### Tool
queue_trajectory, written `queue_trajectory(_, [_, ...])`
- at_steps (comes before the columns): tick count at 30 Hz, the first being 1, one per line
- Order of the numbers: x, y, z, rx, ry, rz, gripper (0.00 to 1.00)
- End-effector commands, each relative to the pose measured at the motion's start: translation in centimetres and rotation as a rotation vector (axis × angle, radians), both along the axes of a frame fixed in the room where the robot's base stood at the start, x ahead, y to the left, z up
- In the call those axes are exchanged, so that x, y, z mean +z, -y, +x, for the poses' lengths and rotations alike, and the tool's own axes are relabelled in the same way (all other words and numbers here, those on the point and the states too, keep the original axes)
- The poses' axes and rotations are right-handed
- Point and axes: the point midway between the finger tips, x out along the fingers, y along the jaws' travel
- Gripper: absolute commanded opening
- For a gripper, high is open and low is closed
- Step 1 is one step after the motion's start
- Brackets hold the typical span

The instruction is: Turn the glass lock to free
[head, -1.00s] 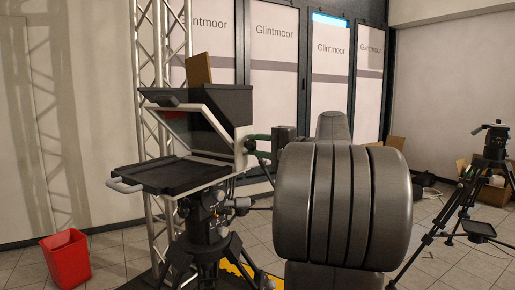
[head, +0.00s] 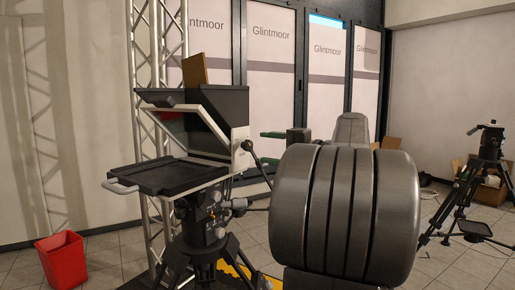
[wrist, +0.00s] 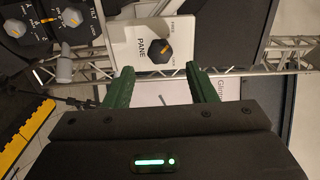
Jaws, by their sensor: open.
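The glass lock is a dark round knob (wrist: 157,50) with an orange pointer line, on a white plate (wrist: 128,32) marked PANE, in the wrist view. The pointer lies aslant; the small labels beside the knob are too faint to read surely. My gripper (wrist: 160,74) has two green fingers spread wide. They are empty, a little short of the knob, with the knob between their lines. In the head view my gripper (head: 263,149) is just right of the white side plate (head: 240,142) of the prompter hood, apart from it.
A black handle (head: 258,165) with a ball end stands near my fingers. More dials (wrist: 72,16) show at the wrist view's upper left. The prompter tray (head: 165,177) sits on a tripod (head: 205,250). A truss (head: 145,120) stands behind; a red bin (head: 62,260) is at left.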

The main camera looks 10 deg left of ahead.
Motion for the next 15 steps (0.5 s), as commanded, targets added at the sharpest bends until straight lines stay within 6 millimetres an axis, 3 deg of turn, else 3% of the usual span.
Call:
queue_trajectory(6, [0.0, 4.4, -1.6, -0.005, 0.000, 0.000, 0.51])
queue_trajectory(15, [0.0, 7.7, -3.0, -0.002, 0.000, -0.001, 0.51])
